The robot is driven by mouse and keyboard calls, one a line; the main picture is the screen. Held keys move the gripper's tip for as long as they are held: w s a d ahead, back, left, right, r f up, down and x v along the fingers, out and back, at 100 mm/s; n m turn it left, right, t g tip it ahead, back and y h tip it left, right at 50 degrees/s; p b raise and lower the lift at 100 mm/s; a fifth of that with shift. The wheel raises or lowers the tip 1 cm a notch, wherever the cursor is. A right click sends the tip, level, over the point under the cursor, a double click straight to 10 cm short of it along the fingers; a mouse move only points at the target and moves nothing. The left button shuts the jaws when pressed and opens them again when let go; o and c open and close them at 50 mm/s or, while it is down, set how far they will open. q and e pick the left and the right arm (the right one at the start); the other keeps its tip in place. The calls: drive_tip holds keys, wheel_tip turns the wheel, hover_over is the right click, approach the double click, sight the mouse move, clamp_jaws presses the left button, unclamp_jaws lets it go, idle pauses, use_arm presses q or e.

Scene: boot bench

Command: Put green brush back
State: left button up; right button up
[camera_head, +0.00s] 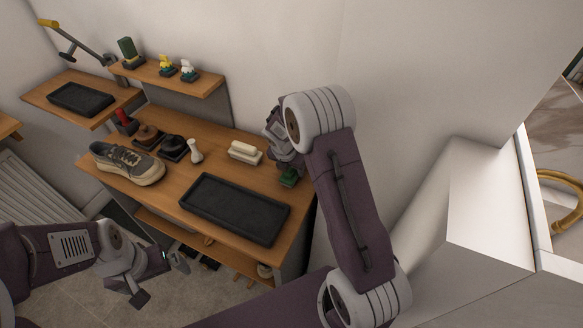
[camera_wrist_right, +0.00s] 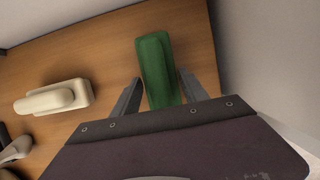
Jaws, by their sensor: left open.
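The green brush (camera_head: 289,178) is at the back right corner of the wooden bench top, below my right gripper (camera_head: 284,160). In the right wrist view the brush (camera_wrist_right: 156,68) lies lengthwise between the two fingers of my right gripper (camera_wrist_right: 160,80). The fingertips are close to its sides; I cannot tell whether they touch it. The brush looks to be at the bench surface. My left gripper (camera_head: 160,280) is open and empty, low in front of the bench.
A white brush (camera_head: 245,152) lies left of the green one. A black tray (camera_head: 236,208) fills the bench front; a shoe (camera_head: 126,163) stands at left. Dark brushes (camera_head: 174,147) and a white pin-shaped item (camera_head: 196,152) stand between. A wall shelf (camera_head: 165,76) holds small items.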

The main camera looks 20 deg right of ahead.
drive_tip(key=shift+o, duration=0.9)
drive_tip(key=shift+w, duration=0.1)
drive_tip(key=shift+r, duration=0.35)
drive_tip(key=p+v, duration=0.1)
drive_tip(key=v, duration=1.1)
drive_tip(key=s+a+f+m+y, duration=0.1)
drive_tip(key=s+a+f+m, duration=0.1)
drive_tip(key=s+m, duration=0.8)
drive_tip(key=s+a+f+m+g+y, duration=0.1)
drive_tip(key=s+a+f+m+y, duration=0.1)
drive_tip(key=s+m, duration=0.7)
drive_tip(key=m, duration=0.7)
drive_tip(key=shift+s+a+f+m+g, duration=0.2)
drive_tip(key=shift+s+f+m+g, duration=0.1)
drive_tip(key=shift+s+m, duration=0.1)
